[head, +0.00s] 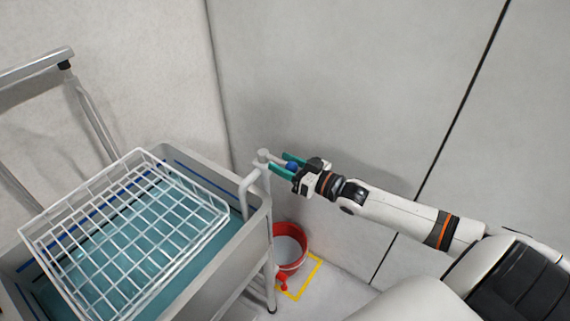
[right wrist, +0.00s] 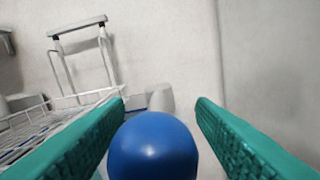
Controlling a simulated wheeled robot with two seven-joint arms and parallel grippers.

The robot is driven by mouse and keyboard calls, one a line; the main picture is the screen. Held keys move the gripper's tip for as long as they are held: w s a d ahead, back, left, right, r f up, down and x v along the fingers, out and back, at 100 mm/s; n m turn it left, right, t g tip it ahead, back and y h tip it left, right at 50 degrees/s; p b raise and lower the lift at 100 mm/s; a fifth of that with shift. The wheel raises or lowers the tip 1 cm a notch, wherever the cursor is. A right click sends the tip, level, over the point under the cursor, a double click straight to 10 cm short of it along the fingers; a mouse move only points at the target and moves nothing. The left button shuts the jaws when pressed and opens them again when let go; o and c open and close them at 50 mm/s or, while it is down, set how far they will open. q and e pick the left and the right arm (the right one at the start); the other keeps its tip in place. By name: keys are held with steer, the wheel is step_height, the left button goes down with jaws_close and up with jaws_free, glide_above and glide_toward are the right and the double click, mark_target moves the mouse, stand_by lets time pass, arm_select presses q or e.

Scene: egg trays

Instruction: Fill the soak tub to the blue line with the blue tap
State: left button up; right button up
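The soak tub (head: 252,224) is a grey open tub at the left of the head view, holding teal water (head: 128,243). A blue line (head: 192,174) runs along its inner wall; the water shows below it on the visible far wall. The grey tap (head: 250,182) stands at the tub's right edge, its spout bent over the tub. Its blue knob (head: 291,167) also shows in the right wrist view (right wrist: 153,148). My right gripper (head: 282,164) is open, with its teal fingers either side of the knob and a gap at one side. My left gripper is out of view.
A white wire basket (head: 137,153) sits tilted over the tub. A red bucket (head: 291,262) stands on the floor by a yellow marking (head: 314,272). A grey rail frame (head: 35,65) is at upper left. Grey walls close off the back.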

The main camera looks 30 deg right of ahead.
steer(key=shift+s+d, duration=0.15)
steer(key=shift+s, duration=0.35)
steer(key=b+v, duration=0.1)
steer(key=v, duration=1)
stand_by(1.4)
